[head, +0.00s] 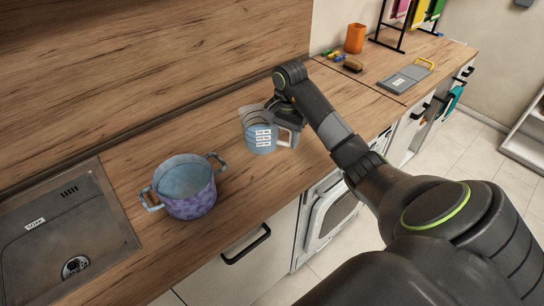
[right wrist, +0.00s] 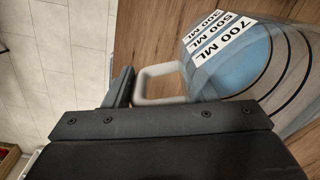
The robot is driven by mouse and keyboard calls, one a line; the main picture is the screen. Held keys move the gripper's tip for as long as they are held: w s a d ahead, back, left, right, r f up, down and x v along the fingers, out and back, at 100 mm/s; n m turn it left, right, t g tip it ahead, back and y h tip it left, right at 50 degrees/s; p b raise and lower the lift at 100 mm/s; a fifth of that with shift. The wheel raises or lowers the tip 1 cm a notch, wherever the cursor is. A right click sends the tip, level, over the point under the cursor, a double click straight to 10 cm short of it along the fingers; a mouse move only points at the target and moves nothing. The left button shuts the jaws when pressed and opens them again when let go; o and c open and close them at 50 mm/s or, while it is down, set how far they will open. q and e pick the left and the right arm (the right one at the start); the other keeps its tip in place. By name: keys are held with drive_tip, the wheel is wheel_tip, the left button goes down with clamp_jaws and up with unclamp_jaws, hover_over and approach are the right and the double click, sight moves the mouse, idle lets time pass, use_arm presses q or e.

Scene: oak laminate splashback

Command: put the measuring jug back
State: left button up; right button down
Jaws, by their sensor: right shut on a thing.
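The measuring jug (head: 262,140) is blue and grey with white volume labels. It is upright at the middle of the counter, and I cannot tell whether its base touches the wood. In the right wrist view the jug (right wrist: 236,62) fills the upper right, its labels reading 700 ML and 500 ML, with its pale grey handle (right wrist: 152,71) to the left. My right gripper (head: 289,118) is at the jug's handle side and shut on it; the wrist partly covers the jug's top. My left gripper is not in view.
A blue and purple two-handled pot (head: 188,200) stands left of the jug, beside the sink (head: 60,235). Farther right are an orange cup (head: 355,38), a brush (head: 352,66), a grey board (head: 402,78) and a black rack (head: 402,25). Bare counter (head: 235,185) lies in front.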

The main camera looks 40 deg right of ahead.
sight(284, 144)
wheel_tip(284, 144, down, 5)
drive_tip(key=b, duration=0.5)
drive_tip(key=shift+a+f, duration=0.1)
drive_tip(key=shift+f, duration=0.1)
drive_tip(key=shift+f+b, duration=1.05)
wheel_tip(284, 144, down, 2)
drive_tip(key=shift+f+p, duration=0.1)
drive_tip(key=shift+p, duration=0.5)
drive_tip(key=c, duration=0.6)
unclamp_jaws()
